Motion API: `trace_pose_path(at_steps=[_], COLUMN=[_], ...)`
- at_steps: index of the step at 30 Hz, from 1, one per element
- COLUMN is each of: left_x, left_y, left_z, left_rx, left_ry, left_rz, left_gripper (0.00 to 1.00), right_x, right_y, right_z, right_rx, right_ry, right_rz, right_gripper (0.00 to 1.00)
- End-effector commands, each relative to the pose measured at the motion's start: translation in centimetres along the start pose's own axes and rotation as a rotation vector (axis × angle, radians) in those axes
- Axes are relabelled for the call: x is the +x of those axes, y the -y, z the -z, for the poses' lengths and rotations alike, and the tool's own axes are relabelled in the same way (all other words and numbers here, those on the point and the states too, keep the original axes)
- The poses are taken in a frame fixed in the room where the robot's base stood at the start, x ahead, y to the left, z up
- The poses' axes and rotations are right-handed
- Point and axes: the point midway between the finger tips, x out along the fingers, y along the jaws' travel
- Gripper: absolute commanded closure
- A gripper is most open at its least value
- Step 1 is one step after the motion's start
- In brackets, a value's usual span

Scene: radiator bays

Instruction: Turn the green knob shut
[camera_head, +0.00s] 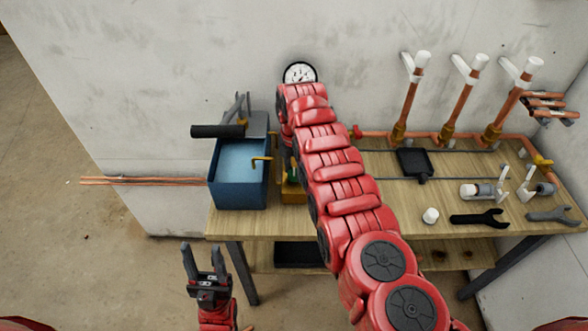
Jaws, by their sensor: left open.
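A small green part (292,176), which looks like the green knob, shows just left of my right arm, by a yellow-brown block (292,192) on the workbench. My arm covers most of it, so I cannot tell how it is turned. My right arm reaches up across the bench from the lower right and bends near the wall gauge. Its gripper is hidden behind the arm. My left gripper (205,262) is open and empty, fingers pointing up, in front of the bench's left end and well away from the green part.
A blue tank (239,186) with a yellow tap stands at the bench's left end. A round gauge (300,74) is on the wall. Copper pipes with white tops (408,100) rise at the back right. Wrenches (480,218), a white cup (430,215) and fittings lie on the wooden bench (385,222).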

Motion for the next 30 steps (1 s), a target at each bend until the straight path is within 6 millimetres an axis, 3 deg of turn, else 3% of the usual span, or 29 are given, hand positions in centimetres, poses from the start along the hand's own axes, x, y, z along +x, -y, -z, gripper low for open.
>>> trace_pose_path(at_steps=[1, 5, 6, 17, 30], left_x=[0.0, 0.0, 0.0, -0.3, -2.8], left_y=[0.0, 0.0, 0.0, 0.0, -0.1], left_z=[0.0, 0.0, 0.0, -0.1, -0.5], left_rx=[0.000, 0.000, 0.000, 0.000, 0.000], left_ry=[0.000, 0.000, 0.000, 0.000, 0.000], left_rz=[0.000, 0.000, 0.000, 0.000, 0.000], left_gripper=[0.50, 0.50, 0.50, 0.50, 0.50], right_x=[0.0, 0.0, 0.0, 0.1, 0.3], right_y=[0.0, 0.0, 0.0, 0.0, -0.1], right_z=[0.0, 0.0, 0.0, 0.1, -0.1], right_rx=[0.000, 0.000, 0.000, 0.053, 0.393], right_ry=[0.000, 0.000, 0.000, -0.002, 0.001], right_rz=[0.000, 0.000, 0.000, 0.002, -0.003], right_gripper=[0.76, 0.99, 1.00, 1.00, 1.00])
